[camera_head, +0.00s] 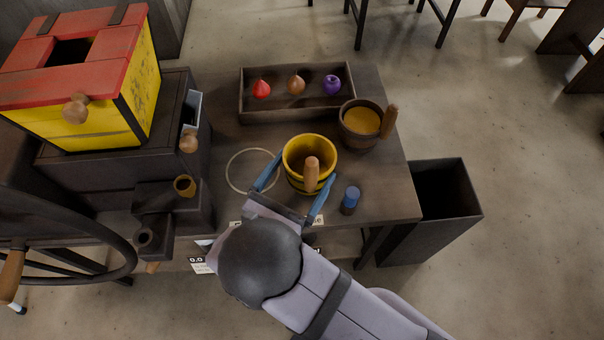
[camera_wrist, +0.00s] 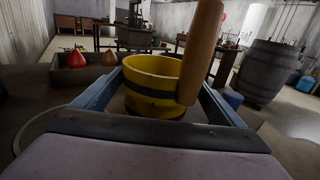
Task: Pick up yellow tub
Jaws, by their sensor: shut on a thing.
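The yellow tub (camera_head: 294,147) has a dark band and a wooden handle on its near side, and its inside looks empty. It stands upright over the right half of the table; I cannot tell whether it touches the tabletop. My gripper (camera_head: 292,190) has its blue fingers on either side of the tub, shut on it. In the wrist view the tub (camera_wrist: 150,85) sits between the two fingers, with the handle (camera_wrist: 200,50) rising in front at the right.
A brown tub (camera_head: 350,128) with yellow contents stands behind right. A tray (camera_head: 245,100) holds red, orange and purple items. A blue-capped bottle (camera_head: 351,197) stands close right of my gripper. A pale ring (camera_head: 229,175) lies left. A dark bin (camera_head: 465,200) is beyond the table's right edge.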

